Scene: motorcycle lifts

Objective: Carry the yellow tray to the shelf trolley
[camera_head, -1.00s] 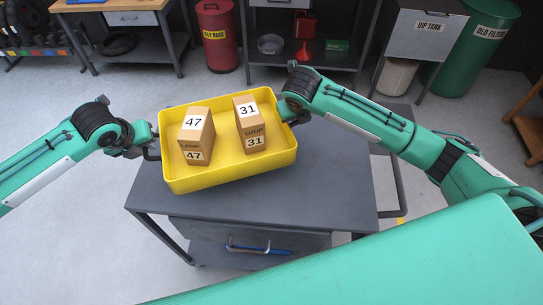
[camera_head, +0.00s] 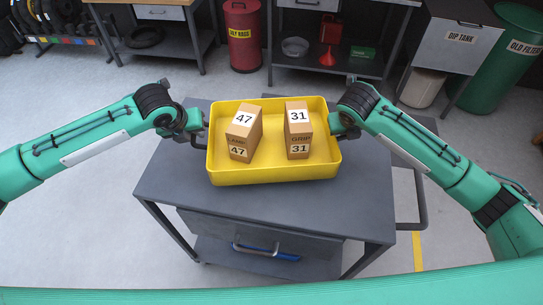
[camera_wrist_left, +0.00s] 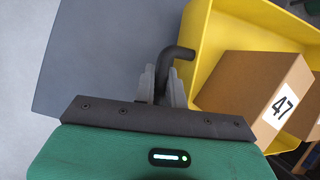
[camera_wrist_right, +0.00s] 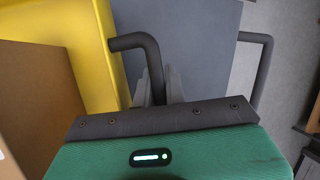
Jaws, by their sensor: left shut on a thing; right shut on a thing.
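The yellow tray (camera_head: 275,177) is level over the top of a grey trolley (camera_head: 300,215); I cannot tell whether it touches the top. Two brown boxes stand in it, one marked 47 (camera_head: 240,138) and one marked 31 (camera_head: 298,138). My left gripper (camera_head: 200,133) is at the tray's left end, its fingers shut on a dark bent handle (camera_wrist_left: 178,53). My right gripper (camera_head: 338,124) is at the right end, shut on the other dark handle (camera_wrist_right: 135,41). The left wrist view also shows the left fingers (camera_wrist_left: 162,80); the right wrist view shows the right fingers (camera_wrist_right: 158,88).
The trolley has a drawer, a lower shelf and a push bar (camera_head: 422,200) at its right. Behind are a red bin (camera_head: 243,40), a workbench (camera_head: 150,32), a shelf unit (camera_head: 375,65), a dip tank (camera_head: 450,45) and a green drum (camera_head: 510,55). Open floor lies left.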

